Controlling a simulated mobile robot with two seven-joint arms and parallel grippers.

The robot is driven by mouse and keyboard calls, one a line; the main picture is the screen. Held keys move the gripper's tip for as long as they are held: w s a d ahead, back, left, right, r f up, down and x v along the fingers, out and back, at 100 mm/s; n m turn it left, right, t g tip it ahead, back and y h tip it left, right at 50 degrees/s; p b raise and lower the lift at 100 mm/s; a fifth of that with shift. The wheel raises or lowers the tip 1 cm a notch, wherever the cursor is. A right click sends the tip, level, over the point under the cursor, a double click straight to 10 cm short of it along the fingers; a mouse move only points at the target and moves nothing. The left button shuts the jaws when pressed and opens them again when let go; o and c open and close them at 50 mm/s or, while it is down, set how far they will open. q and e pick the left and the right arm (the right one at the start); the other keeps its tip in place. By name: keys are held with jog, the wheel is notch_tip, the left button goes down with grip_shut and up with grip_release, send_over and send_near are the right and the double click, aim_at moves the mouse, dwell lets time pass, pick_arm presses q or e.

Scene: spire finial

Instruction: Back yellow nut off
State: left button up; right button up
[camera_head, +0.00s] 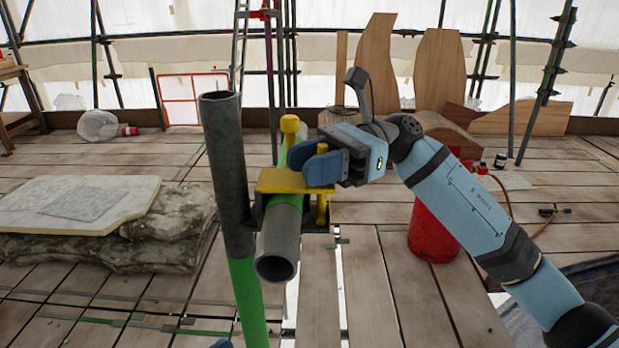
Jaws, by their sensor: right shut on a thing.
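A yellow coupler (283,182) sits where a grey upright tube (227,165) with a green lower part meets a grey and green tube (278,255) that points toward me. One yellow bolt head (290,124) stands up at its back, and another yellow bolt (322,208) hangs at its right side. My right gripper (314,160) reaches in from the right, just above the coupler. Its blue fingers are shut on a yellow nut (322,148), which they mostly hide. My left gripper is not clearly seen.
A stone block under a pale board (80,204) lies on the planks at left. A red cylinder (434,232) stands at right, behind my right arm. Plywood templates (437,70) lean at the back. Gaps show between the floor planks below the coupler.

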pick_arm(q)
jog(key=shift+d+f+g+b, duration=0.15)
jog(key=shift+f+g+b, duration=0.65)
jog(key=shift+f, duration=0.8)
pick_arm(e)
jog(key=shift+s+d+n+g+h, duration=0.1)
jog(key=shift+s+n+g+h, duration=0.05)
jog(key=shift+n+g+h, duration=1.05)
jog(key=shift+s+d+n+g+h, duration=0.1)
jog(key=shift+n+g+h, duration=0.95)
jog(key=shift+g, duration=0.25)
pick_arm(q)
jog(key=shift+f, duration=0.1)
pick_arm(e)
jog(key=shift+h, duration=0.25)
jog(key=o, duration=0.9)
pick_arm(q)
jog(key=r+t+p, duration=0.1)
jog(key=r, duration=0.1)
jog(key=r+t+p, duration=0.1)
jog(key=r, duration=0.1)
jog(key=shift+a+r+p, duration=0.2)
jog(key=shift+r+p, duration=0.05)
jog(key=shift+p, duration=0.15)
pick_arm(e)
jog(key=v, duration=1.3)
jog(key=shift+w+d+f, duration=0.15)
jog(key=shift+w+d, duration=0.1)
jog(key=shift+w, duration=0.05)
